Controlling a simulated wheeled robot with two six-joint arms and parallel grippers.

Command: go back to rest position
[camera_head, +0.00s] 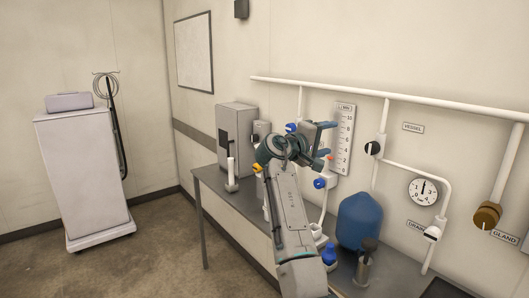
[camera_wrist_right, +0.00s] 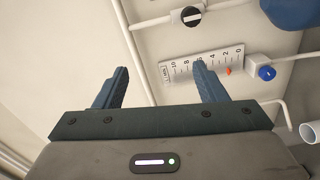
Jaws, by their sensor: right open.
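My right gripper (camera_head: 318,138) is raised in front of the wall above the bench, near the scale plate (camera_head: 344,138). In the right wrist view my right gripper (camera_wrist_right: 160,88) shows two blue fingers spread wide apart with nothing between them. The scale plate (camera_wrist_right: 204,64) lies behind the fingertips there, and one fingertip overlaps its lower edge. I cannot tell how far the fingers are from the wall. My left gripper is not in view.
A dark bench (camera_head: 244,205) runs along the wall with a grey box (camera_head: 236,132), a blue jug (camera_head: 358,222) and a blue-capped bottle (camera_head: 328,256). White pipes (camera_head: 400,96), a gauge (camera_head: 423,191) and a valve (camera_head: 374,148) are on the wall. A white cabinet (camera_head: 84,175) stands left; the floor (camera_head: 150,250) is clear.

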